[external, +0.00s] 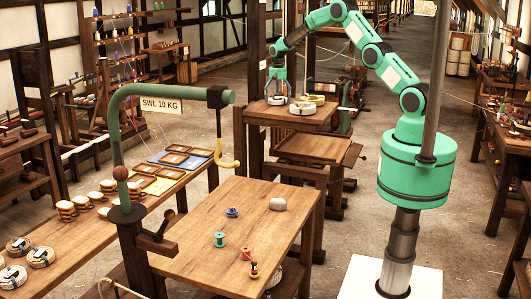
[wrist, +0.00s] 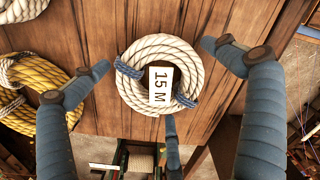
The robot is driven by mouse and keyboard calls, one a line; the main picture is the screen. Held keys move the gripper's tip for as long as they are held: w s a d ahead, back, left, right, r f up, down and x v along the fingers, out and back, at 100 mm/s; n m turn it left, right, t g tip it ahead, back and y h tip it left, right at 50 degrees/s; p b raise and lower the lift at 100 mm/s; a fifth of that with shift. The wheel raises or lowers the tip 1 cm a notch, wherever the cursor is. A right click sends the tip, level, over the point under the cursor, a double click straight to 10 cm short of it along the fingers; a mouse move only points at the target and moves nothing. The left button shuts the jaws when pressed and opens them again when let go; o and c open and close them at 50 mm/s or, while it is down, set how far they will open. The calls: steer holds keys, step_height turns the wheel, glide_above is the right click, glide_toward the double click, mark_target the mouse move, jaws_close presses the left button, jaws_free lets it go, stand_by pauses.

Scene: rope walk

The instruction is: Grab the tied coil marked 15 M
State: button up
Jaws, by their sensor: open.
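A yellow coil (wrist: 45,105) lies just left of the marked coil, by my left finger. Another white coil (wrist: 20,10) is at the upper left. The table edge runs close below the marked coil. A wooden bench (external: 200,240) with spools stands in front.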

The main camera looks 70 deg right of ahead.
steer(key=c, duration=1.5)
steer(key=shift+o, duration=0.2)
steer(key=shift+r, duration=0.2)
step_height(320, 180, up, 10)
steer(key=b, duration=0.1)
steer(key=shift+f, duration=0.1)
